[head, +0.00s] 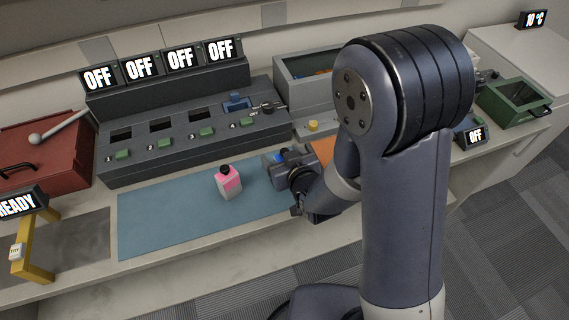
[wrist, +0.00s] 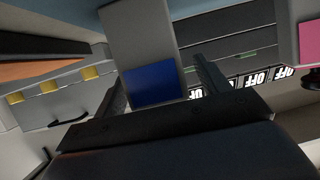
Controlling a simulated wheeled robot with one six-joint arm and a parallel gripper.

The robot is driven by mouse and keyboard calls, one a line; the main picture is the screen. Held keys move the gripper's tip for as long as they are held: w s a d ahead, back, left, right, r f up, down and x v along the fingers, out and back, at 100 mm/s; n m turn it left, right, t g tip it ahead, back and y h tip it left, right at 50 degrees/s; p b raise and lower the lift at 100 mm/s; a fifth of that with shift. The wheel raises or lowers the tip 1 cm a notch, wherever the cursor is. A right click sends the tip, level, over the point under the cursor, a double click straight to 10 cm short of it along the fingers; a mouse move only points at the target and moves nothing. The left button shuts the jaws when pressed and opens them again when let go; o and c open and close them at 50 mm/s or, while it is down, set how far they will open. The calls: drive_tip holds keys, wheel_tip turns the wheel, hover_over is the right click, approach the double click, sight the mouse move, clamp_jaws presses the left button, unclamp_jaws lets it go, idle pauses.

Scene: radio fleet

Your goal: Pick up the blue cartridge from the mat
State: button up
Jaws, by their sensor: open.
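The blue cartridge shows in the wrist view as a pale grey body with a blue face (wrist: 153,84), between the two open fingers of my gripper (wrist: 161,76). Gaps show on both sides of the blue face, so the fingers do not look closed on it. In the head view my gripper (head: 284,166) is low at the right end of the blue-grey mat (head: 160,217). A small patch of blue shows there, and my wrist hides most of the cartridge.
A pink cartridge (head: 229,182) with a black cap stands on the mat, left of my gripper. Behind the mat is a dark slotted station (head: 190,140) with OFF displays above. An orange pad (head: 322,150) lies to the right. The mat's left part is clear.

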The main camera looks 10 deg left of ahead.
drive_tip(key=shift+a, duration=0.1)
drive_tip(key=shift+c, duration=0.4)
drive_tip(key=c, duration=1)
